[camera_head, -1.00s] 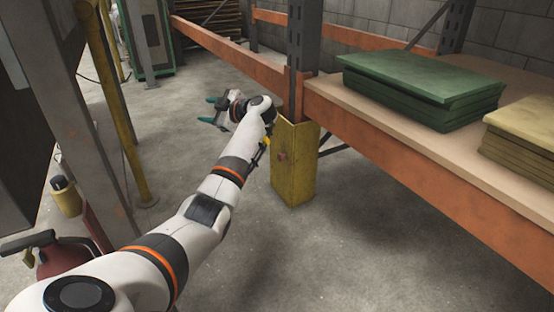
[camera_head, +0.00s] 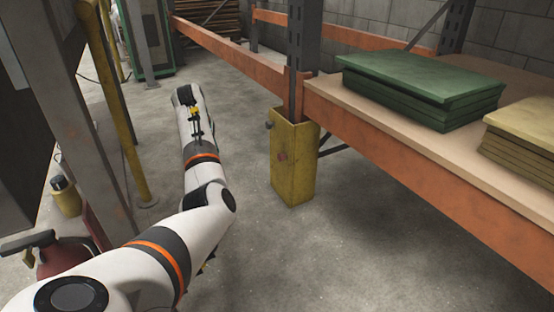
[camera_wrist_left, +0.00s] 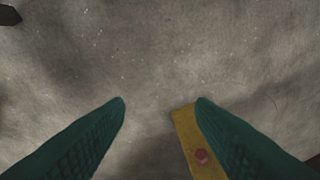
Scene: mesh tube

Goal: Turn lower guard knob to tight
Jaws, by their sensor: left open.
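The yellow post guard (camera_head: 294,180) stands upright on the floor around the rack post's foot. A dull red knob (camera_head: 282,156) sits low on its face, and a dark knob (camera_head: 269,124) is higher at its left edge. My left gripper is hidden by my arm in the head view. Part of the guard (camera_wrist_left: 185,125) and a reddish knob (camera_wrist_left: 202,156) show beside the right finger, which covers some of the guard. My right gripper is out of view.
Orange rack beams (camera_head: 420,190) and a wooden shelf with green boards (camera_head: 420,85) lie to the right. A yellow pole (camera_head: 122,110) and a red extinguisher (camera_head: 65,255) stand left. The concrete floor before the guard is clear.

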